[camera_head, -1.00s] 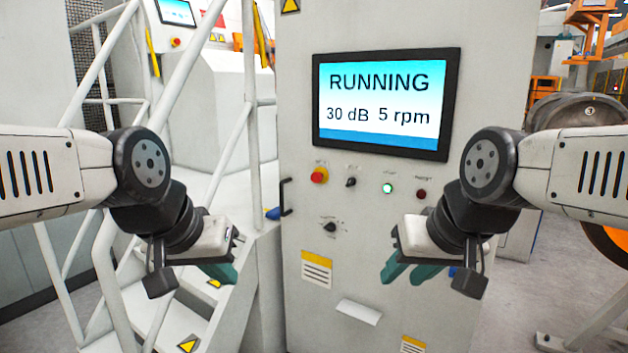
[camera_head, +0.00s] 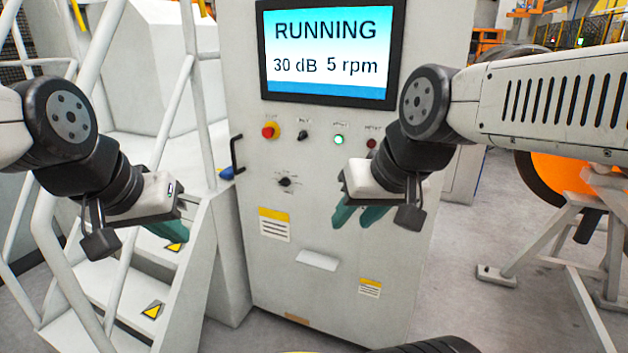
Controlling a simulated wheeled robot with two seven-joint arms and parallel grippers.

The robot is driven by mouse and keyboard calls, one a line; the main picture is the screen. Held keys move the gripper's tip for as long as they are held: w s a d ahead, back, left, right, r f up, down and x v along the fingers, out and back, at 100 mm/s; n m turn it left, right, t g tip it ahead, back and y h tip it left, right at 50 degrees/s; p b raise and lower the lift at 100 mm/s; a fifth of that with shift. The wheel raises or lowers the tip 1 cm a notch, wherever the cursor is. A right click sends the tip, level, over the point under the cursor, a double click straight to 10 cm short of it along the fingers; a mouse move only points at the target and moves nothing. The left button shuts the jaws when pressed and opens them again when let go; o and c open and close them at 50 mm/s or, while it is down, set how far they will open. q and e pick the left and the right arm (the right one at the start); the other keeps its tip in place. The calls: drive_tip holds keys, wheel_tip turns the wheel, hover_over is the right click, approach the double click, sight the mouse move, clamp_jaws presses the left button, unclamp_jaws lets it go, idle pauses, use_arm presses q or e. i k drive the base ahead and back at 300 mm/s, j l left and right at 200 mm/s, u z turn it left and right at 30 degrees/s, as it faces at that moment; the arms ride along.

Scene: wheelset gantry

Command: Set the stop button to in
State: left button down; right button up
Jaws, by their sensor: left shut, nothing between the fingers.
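The stop button (camera_head: 268,132) is a red mushroom knob on a yellow base. It sits at the left of a row of controls on the grey cabinet (camera_head: 250,100), below the screen. From here I cannot tell how far its knob is pressed. My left gripper (camera_head: 170,232) is shut and empty, left of and lower than the button, in front of the stairs. My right gripper (camera_head: 357,216) is open and empty, with its teal fingers apart, right of and below the button. Both grippers are clear of the button.
The screen (camera_head: 326,52) reads RUNNING, 30 dB, 5 rpm. A black selector (camera_head: 303,135), a lit green button (camera_head: 338,140), a dark red button (camera_head: 371,143) and a rotary knob (camera_head: 285,182) share the panel. A black handle (camera_head: 236,154) projects at its left. White stair railings (camera_head: 170,105) stand left.

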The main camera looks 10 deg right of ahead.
sight(268, 132)
drive_tip(key=i+l+u, duration=0.2)
drive_tip(key=i+u, duration=0.15)
drive_tip(key=i+l+u, duration=0.3)
drive_tip(key=i, duration=0.2)
